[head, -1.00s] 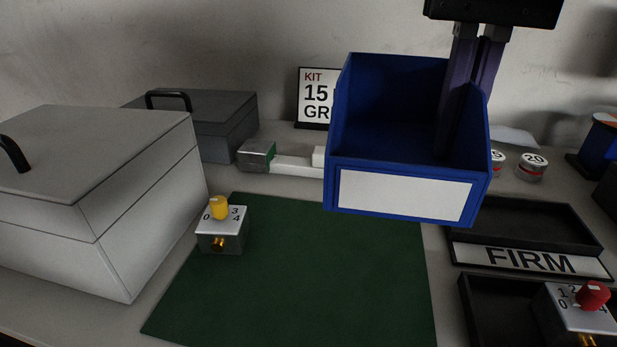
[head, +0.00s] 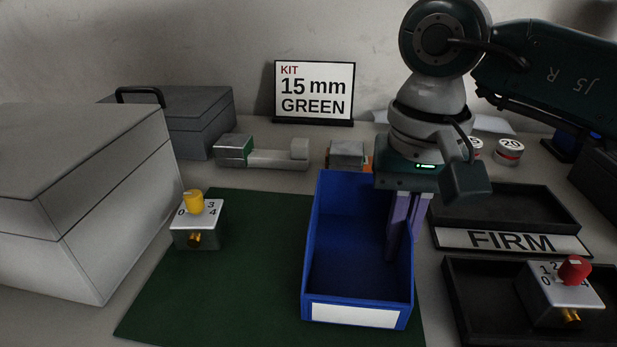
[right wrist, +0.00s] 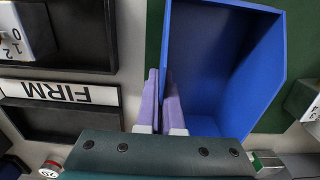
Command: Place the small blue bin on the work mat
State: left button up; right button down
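The small blue bin (head: 345,240) is over the right part of the dark green work mat (head: 240,285), upright, its white label facing the front. I cannot tell whether its base touches the mat or is just above it. My right gripper (head: 398,235) is shut on the bin's right wall, one purple finger inside and one outside. In the right wrist view the bin (right wrist: 225,65) shows its empty inside, with the wall between the fingers (right wrist: 163,95). My left gripper is not in view.
A valve block with a yellow knob (head: 197,222) stands on the mat's left part. A large grey box (head: 85,200) is to its left. Black trays, a FIRM sign (head: 512,241) and a red-knob block (head: 560,295) are at right. A KIT sign (head: 314,92) stands behind.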

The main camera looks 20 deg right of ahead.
jog(key=c, duration=1.5)
grip_release()
jog(key=shift+f, duration=0.1)
jog(key=o, duration=0.4)
notch_tip(320, 180, up, 12)
jog(key=shift+r, duration=0.2)
